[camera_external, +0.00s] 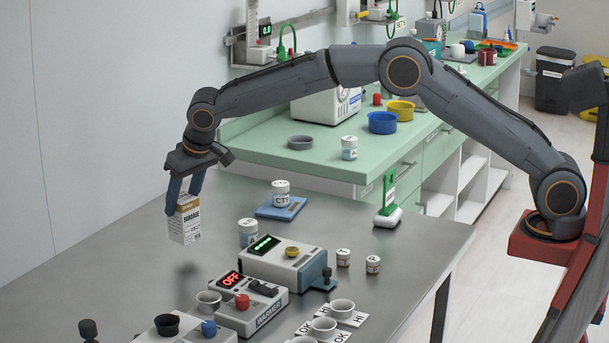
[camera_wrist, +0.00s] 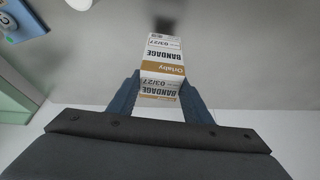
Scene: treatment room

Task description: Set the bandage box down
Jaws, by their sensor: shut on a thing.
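The bandage box (camera_external: 184,222) is white and brown with "BANDAGE" printed on it. My gripper (camera_external: 184,190) is shut on its upper part and holds it upright above the grey metal table (camera_external: 120,262). A soft shadow lies on the table below and apart from the box. In the wrist view the bandage box (camera_wrist: 163,55) sits between the two blue fingers of my gripper (camera_wrist: 160,88), with bare grey surface and a dark shadow beyond it.
The warmer (camera_external: 250,307) with a red "OFF" display, a white device (camera_external: 285,265) with a green display, and several cups stand right of the box. The table's left part is clear, beside the wall.

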